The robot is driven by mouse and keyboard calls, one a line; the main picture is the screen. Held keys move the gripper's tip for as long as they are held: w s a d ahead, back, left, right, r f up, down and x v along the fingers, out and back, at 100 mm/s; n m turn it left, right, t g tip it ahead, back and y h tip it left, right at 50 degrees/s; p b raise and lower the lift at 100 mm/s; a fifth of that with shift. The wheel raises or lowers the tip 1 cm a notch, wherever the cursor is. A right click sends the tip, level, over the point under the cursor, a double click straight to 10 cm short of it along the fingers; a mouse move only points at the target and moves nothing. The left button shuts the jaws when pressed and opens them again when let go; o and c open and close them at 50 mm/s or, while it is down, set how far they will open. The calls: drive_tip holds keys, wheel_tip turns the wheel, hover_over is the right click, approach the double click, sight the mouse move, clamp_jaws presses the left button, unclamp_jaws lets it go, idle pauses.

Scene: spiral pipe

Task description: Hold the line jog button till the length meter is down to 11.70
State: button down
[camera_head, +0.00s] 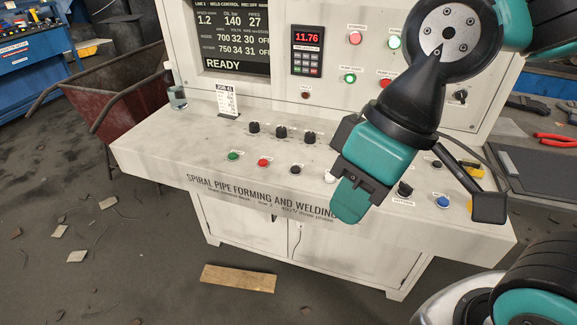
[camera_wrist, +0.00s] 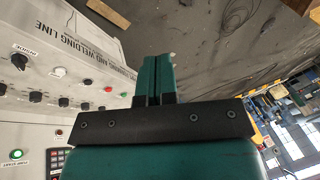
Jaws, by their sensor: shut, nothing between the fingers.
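The length meter (camera_head: 307,38) is a dark box with a red display reading 11.76. My gripper (camera_head: 350,202) is shut and empty, pointing down over the front edge of the sloping console desk. In the wrist view my gripper (camera_wrist: 156,78) shows its fingers together. A white button (camera_head: 330,177) sits just left of my fingers, partly covered in the head view; it also shows in the wrist view (camera_wrist: 60,72). Contact between my fingers and a button cannot be made out. The labels are too small to tell which button is line jog.
The desk also carries a green button (camera_head: 233,156), a red button (camera_head: 262,162), a black button (camera_head: 294,170) and a blue button (camera_head: 443,202). Several black knobs (camera_head: 281,132) stand behind. The screen (camera_head: 233,38) reads READY. A wheelbarrow (camera_head: 115,88) stands left.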

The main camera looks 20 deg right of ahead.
drive_tip(key=m+t+p, duration=0.5)
drive_tip(key=m+t, duration=0.3)
drive_tip(key=m, duration=0.2)
hover_over(297, 167)
wheel_tip(297, 167, down, 8)
drive_tip(key=f, duration=0.1)
drive_tip(key=shift+s+d+r, duration=0.1)
drive_tip(key=shift+r, duration=0.15)
wheel_tip(297, 167, down, 9)
drive_tip(key=b, duration=0.7)
drive_tip(key=shift+r, duration=0.1)
drive_tip(key=shift+f+b, duration=0.4)
